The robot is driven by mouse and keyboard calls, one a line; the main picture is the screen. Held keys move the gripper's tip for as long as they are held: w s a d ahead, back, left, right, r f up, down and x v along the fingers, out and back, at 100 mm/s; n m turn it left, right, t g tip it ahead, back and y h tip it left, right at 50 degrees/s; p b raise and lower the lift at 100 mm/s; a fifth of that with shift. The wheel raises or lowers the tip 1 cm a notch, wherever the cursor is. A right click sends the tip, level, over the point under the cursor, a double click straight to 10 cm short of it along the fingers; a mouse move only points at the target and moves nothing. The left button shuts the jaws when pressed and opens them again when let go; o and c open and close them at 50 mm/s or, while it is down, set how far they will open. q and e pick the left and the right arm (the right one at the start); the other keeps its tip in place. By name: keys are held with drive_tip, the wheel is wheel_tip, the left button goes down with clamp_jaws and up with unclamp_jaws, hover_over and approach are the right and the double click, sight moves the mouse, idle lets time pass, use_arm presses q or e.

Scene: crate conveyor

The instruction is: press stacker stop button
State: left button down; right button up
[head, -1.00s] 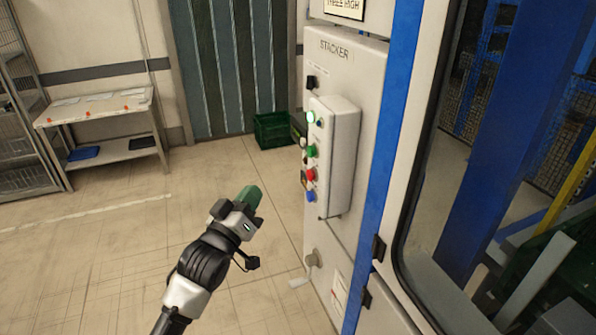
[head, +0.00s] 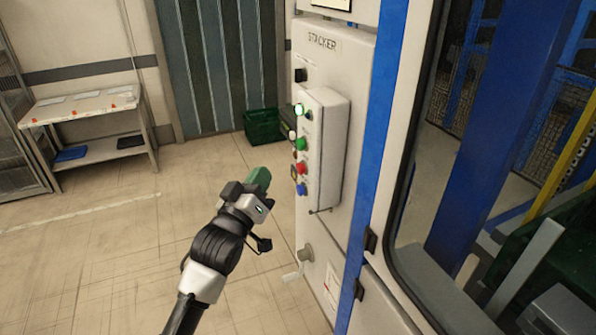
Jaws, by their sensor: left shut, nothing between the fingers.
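The white stacker cabinet (head: 352,75) stands right of centre, with a control box (head: 325,150) on its front. The box's left face carries a lit green-white lamp (head: 299,109), a green button (head: 301,144), a red button (head: 301,168) and a blue button (head: 301,188). The red one sits between the green and the blue. My left gripper (head: 260,180) is shut and empty, with green fingertips pointing up towards the buttons. It is left of the box, apart from it in the picture. My right gripper is not in view.
A green crate (head: 262,125) stands on the floor behind. A side table (head: 80,105) is at the left. The floor between is clear.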

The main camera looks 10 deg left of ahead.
sight(299, 169)
use_arm(q)
drive_tip(key=shift+w+d, duration=0.6)
drive_tip(key=shift+d, duration=0.3)
drive_tip(key=shift+w+d, duration=0.55)
drive_tip(key=shift+d, duration=0.3)
drive_tip(key=shift+w+d, duration=0.1)
idle(0.7)
drive_tip(key=shift+w+d, duration=0.15)
drive_tip(key=shift+d, duration=0.1)
drive_tip(key=shift+w+d+r, duration=0.1)
drive_tip(key=shift+w+d, duration=0.1)
drive_tip(key=shift+d, duration=0.15)
idle(0.9)
drive_tip(key=shift+a, duration=0.1)
drive_tip(key=shift+s+a+p, duration=0.3)
drive_tip(key=shift+s+a, duration=0.15)
drive_tip(key=shift+a, duration=0.1)
idle(0.3)
